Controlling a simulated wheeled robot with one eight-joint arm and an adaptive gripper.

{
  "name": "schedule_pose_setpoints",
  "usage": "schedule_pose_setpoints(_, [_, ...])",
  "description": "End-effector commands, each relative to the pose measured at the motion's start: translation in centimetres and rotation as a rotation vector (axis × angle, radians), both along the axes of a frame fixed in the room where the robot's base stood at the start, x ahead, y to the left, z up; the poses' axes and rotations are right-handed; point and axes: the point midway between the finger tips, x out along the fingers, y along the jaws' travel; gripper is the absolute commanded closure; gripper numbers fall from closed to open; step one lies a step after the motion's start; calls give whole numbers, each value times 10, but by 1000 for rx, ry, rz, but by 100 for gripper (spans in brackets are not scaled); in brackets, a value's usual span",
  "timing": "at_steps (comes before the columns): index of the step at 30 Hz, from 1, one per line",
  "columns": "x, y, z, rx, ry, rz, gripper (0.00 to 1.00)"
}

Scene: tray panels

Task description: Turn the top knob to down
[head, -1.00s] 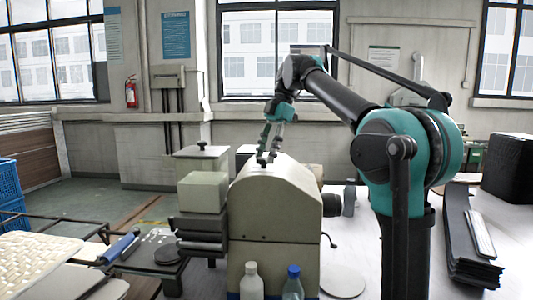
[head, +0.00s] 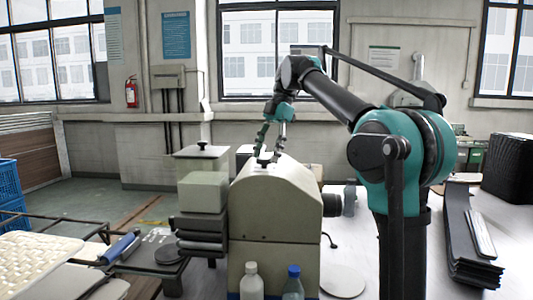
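A beige machine housing with a rounded top (head: 275,205) stands on the table in the middle of the head view. A small dark knob (head: 266,160) sits on its top. Which way the knob points is too small to tell. My gripper (head: 268,151) hangs over the knob, pointing down, with its two fingers spread and a gap between them. The fingertips are close to the knob; I cannot tell whether they touch it.
A smaller box with a black knob (head: 202,145) stands behind left. A pale block (head: 203,192) sits on dark slabs beside the housing. A white bottle (head: 251,282) and a blue-capped bottle (head: 293,283) stand in front. Dark trays (head: 468,240) lie at right.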

Motion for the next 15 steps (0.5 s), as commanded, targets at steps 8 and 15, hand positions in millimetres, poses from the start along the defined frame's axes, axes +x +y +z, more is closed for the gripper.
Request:
schedule_pose_setpoints(8, [1, -1, 3, 1, -1, 0, 39])
schedule_pose_setpoints(15, [9, -9, 31, 0, 0, -1, 39])
